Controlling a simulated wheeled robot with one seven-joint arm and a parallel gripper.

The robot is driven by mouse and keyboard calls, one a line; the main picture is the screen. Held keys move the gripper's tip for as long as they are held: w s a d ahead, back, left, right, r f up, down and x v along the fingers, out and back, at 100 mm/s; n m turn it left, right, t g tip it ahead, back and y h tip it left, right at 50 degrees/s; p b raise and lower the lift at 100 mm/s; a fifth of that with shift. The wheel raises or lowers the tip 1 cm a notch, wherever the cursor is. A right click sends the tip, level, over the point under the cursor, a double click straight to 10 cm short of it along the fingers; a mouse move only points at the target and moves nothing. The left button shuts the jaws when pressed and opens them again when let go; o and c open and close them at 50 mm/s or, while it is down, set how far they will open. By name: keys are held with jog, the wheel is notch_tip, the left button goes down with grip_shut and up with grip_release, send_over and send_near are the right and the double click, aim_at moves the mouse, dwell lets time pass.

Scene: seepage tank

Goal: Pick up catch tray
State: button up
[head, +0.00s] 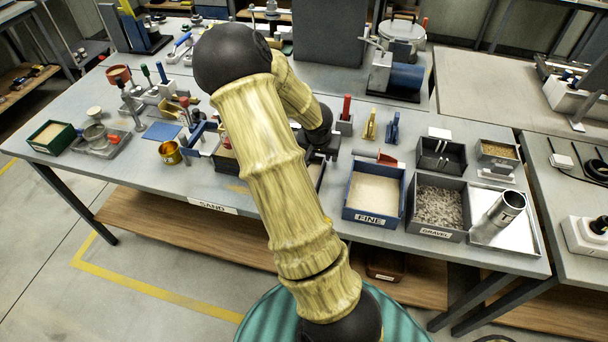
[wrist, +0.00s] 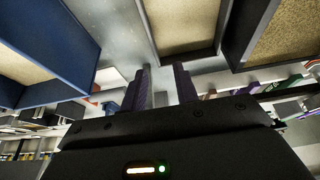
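I cannot tell for certain which object is the catch tray. A shallow silver tray (head: 485,237) sits at the table's right front, with a metal cylinder (head: 503,208) lying tilted in it. A flat grey tray (head: 112,146) at the left holds a small vessel and a red item. My gripper shows in the wrist view (wrist: 161,88), with its two dark fingers apart and nothing visible between them. Sand-filled bins lie beyond the fingertips. In the head view my arm reaches over the middle of the table and hides most of the gripper.
A blue bin marked FINE (head: 374,192) and a grey GRAVEL bin (head: 436,208) stand left of the silver tray. A dark divided box (head: 441,154) is behind them. A green sand box (head: 51,136) and a brass cup (head: 170,153) stand at the left. Small tools crowd the middle.

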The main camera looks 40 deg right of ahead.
aim_at(323, 161)
jog(key=b+x, duration=0.2)
jog(key=x, duration=0.1)
jog(key=b+x, duration=0.1)
jog(key=shift+s+d+f, duration=0.2)
jog(key=shift+d+f, duration=0.15)
jog(key=shift+w+f+b, duration=0.25)
jog(key=shift+f+b, duration=0.05)
jog(key=shift+r, duration=0.1)
jog(key=shift+c, duration=0.2)
grip_shut()
